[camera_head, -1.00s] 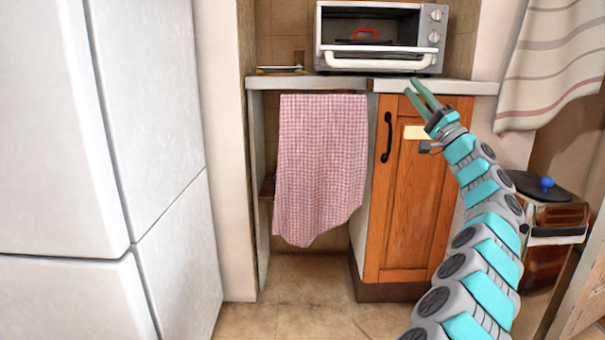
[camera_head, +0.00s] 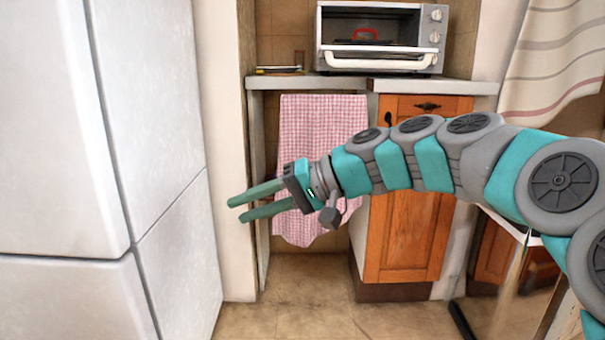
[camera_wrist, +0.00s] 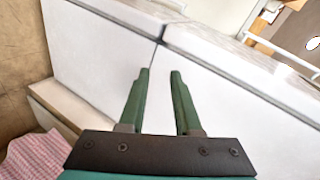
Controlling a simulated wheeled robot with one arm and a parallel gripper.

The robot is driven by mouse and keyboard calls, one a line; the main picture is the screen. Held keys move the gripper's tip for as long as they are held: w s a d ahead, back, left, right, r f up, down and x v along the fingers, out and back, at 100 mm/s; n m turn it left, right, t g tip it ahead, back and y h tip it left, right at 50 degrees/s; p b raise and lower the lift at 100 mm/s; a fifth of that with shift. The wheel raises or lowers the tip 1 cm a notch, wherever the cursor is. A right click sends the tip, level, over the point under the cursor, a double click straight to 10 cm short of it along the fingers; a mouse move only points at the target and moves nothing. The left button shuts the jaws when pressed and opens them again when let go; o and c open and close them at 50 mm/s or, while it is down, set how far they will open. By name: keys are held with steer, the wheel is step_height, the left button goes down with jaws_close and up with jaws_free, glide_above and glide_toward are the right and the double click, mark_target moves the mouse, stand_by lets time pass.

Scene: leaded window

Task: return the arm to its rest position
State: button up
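My arm reaches in from the right edge of the head view and stretches left across the picture. My gripper (camera_head: 235,208) is at its left end, in front of the checked towel and the wall edge, pointing toward the white fridge. Its two green fingers are apart with nothing between them. In the wrist view my gripper (camera_wrist: 158,75) also shows open and empty, with the white fridge (camera_wrist: 95,50) beyond the fingertips. I cannot tell the exact gap to the fridge.
The white fridge (camera_head: 155,120) fills the left. A pink checked towel (camera_head: 320,115) hangs under the counter (camera_head: 330,84). A toaster oven (camera_head: 375,35) stands on it, above a wooden cupboard (camera_head: 405,240). A striped curtain (camera_head: 560,50) hangs at right. Floor (camera_head: 300,295) shows below.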

steer(key=s+d+f+g+h, duration=0.1)
steer(key=s+d+f+h, duration=0.3)
steer(key=s+f, duration=0.4)
steer(key=s+d+f+g+h, duration=0.1)
steer(key=s+d+f+h, duration=0.25)
steer(key=s+f, duration=0.45)
steer(key=s+d+f+m+g+h, duration=0.1)
steer(key=s+d+f+h, duration=0.2)
steer(key=s+d+f, duration=0.4)
steer(key=s+d+f+m+h, duration=0.1)
steer(key=s+d+f+h, duration=0.25)
steer(key=s+d, duration=0.45)
step_height(320, 180, up, 13)
steer(key=w+d+p, duration=0.1)
steer(key=w+p, duration=0.1)
steer(key=p, duration=1.1)
steer(key=shift+d+f+y, duration=0.15)
steer(key=shift+f+y, duration=0.05)
steer(key=shift+y, duration=0.2)
steer(key=shift+w, duration=0.1)
